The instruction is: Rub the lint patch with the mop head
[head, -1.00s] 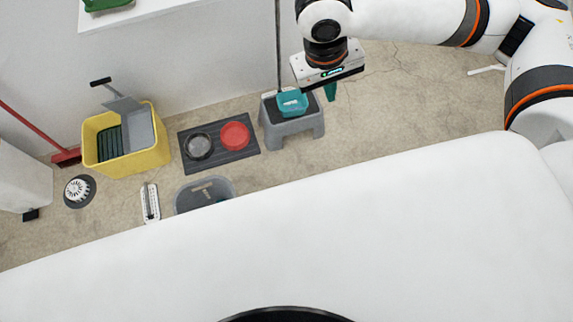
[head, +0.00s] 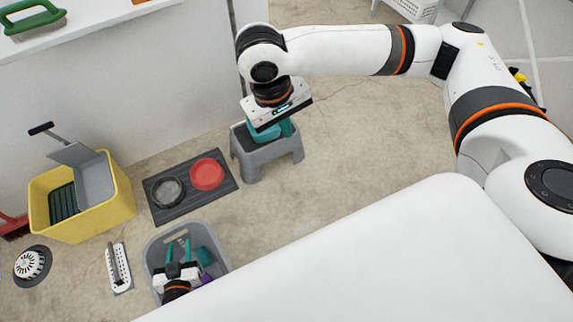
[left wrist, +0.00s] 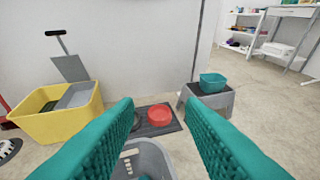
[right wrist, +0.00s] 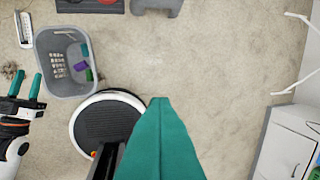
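I cannot make out a mop head in any view. A small brownish tuft (right wrist: 12,73) lies on the floor at the left of the right wrist view; it may be the lint patch, but I cannot tell. My left gripper (head: 178,248) is open and empty above the grey basket (head: 151,255), its teal fingers wide apart in the left wrist view (left wrist: 165,110). My right gripper (head: 287,128) is in front of the grey step stool in the head view. In the right wrist view its teal fingers (right wrist: 157,100) look closed together with nothing between them.
A yellow bucket (head: 110,208), dark mat (head: 170,213) with grey and red bowls, white slotted strip (head: 119,268) and round white-topped thing (head: 30,265) stand on the floor. A teal box (left wrist: 213,82) sits on the stool (head: 265,157).

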